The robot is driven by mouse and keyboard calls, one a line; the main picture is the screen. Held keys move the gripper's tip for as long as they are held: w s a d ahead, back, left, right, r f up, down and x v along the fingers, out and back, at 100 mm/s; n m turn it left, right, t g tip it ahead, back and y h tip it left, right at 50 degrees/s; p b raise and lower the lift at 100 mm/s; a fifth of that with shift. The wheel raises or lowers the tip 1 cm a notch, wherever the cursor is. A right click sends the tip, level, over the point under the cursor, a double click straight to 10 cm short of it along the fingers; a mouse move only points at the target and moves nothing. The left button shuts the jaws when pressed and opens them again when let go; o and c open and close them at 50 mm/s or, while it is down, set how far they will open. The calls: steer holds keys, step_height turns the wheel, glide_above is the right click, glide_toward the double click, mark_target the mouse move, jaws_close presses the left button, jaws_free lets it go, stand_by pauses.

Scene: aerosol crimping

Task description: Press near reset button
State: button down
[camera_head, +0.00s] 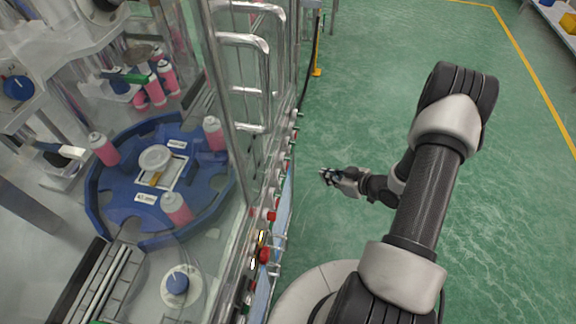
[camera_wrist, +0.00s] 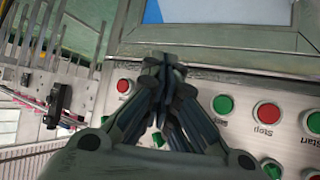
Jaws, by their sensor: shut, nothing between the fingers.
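My gripper (camera_head: 326,176) is shut and empty, held out to the right of the machine's front panel in the head view. In the wrist view the closed fingers (camera_wrist: 165,65) point toward a metal control panel (camera_wrist: 240,85) and cover part of it. A green button (camera_wrist: 222,104) is just right of the fingers; its label is too small to read. A red button (camera_wrist: 267,112) labelled "Stop" and a green button (camera_wrist: 313,122) labelled "Start" are further right. Another red button (camera_wrist: 123,86) is left of the fingers. I cannot tell which one is the near reset button.
A screen (camera_wrist: 220,12) sits above the buttons. In the head view, glass doors with metal handles (camera_head: 268,60) enclose a blue rotary table (camera_head: 110,200) with pink cans (camera_head: 177,208). A red knob (camera_head: 264,255) protrudes from the panel. Green floor (camera_head: 350,110) is clear around my gripper.

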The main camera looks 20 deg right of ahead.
mark_target(287, 166)
steer(key=w+a+b, duration=0.1)
steer(key=w+a, duration=0.4)
steer(key=a, duration=0.2)
steer(key=shift+a, duration=0.15)
stand_by(1.6)
steer(key=shift+w+a, duration=0.25)
steer(key=shift+a, duration=0.1)
steer(key=shift+w+a, duration=0.2)
steer(key=shift+a, duration=0.15)
stand_by(0.6)
steer(key=shift+d, duration=0.1)
steer(key=shift+s+d, duration=0.45)
steer(key=shift+d, duration=0.15)
